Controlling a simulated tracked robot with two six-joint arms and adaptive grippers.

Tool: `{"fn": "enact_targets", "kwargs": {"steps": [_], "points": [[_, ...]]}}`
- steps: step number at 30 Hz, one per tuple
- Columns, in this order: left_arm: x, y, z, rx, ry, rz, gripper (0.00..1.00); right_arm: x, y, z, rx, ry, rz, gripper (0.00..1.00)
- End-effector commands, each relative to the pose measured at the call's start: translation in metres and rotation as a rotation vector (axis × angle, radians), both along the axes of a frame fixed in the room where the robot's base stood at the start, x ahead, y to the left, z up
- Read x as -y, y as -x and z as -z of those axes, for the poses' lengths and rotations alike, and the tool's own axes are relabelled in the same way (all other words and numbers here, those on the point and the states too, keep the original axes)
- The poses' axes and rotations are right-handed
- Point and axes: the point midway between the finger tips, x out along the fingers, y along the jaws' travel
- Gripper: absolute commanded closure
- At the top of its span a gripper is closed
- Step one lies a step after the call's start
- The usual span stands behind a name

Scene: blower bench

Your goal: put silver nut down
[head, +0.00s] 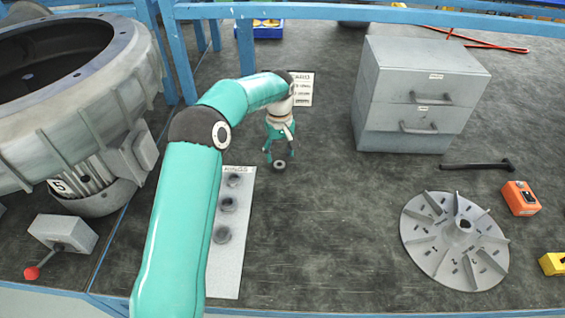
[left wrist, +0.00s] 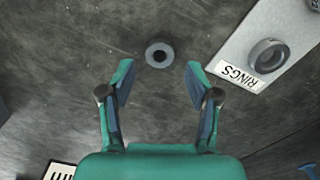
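The silver nut (head: 280,165) is a small grey ring with a dark hole. It lies flat on the dark bench top, just right of the RINGS board. In the left wrist view the nut (left wrist: 160,54) lies centred just beyond the fingertips, apart from both fingers. My left gripper (head: 280,155) points down over the nut. In the left wrist view my left gripper (left wrist: 159,68) is open, with nothing between its fingers. My right gripper is not in view.
The RINGS board (head: 231,268) with several rings lies left of the nut. A grey drawer cabinet (head: 415,95) stands to the right. A finned disc (head: 425,235), a black tool (head: 478,166) and an orange box (head: 520,198) lie further right. The bench middle is clear.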

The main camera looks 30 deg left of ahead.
Motion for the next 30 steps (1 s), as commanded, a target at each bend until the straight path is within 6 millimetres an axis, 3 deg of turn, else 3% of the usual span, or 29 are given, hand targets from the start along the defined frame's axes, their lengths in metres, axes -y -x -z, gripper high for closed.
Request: {"fn": "enact_targets", "kwargs": {"steps": [6,12,30], "points": [[0.0,-0.001,-0.048,0.005,-0.002,0.001,0.4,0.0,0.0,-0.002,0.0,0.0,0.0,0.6],[0.0,-0.001,-0.073,0.002,-0.001,0.0,0.4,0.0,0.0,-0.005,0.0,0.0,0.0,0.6],[-0.001,0.0,-0.079,0.002,-0.001,0.0,0.4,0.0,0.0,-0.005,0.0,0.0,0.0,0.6]]}}
